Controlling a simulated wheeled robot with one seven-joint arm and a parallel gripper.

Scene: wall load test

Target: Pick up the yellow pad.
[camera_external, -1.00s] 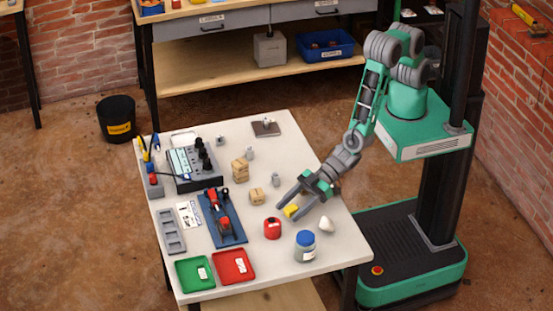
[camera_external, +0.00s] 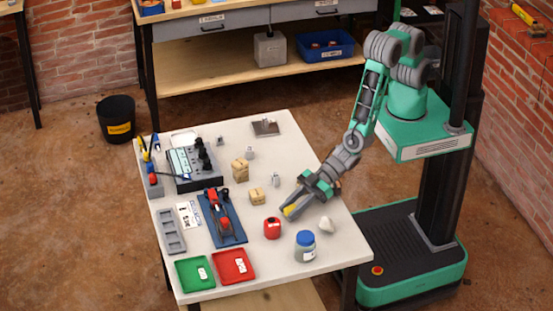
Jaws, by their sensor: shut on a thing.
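The yellow pad (camera_external: 291,210) is a small block near the right side of the white table. My gripper (camera_external: 290,209) is shut on it, with one grey finger on each side. The fingers hide part of the pad. The pad is at or very close to the table top; I cannot tell whether it touches the surface.
A jar with a blue lid (camera_external: 305,246) is nearer the front.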

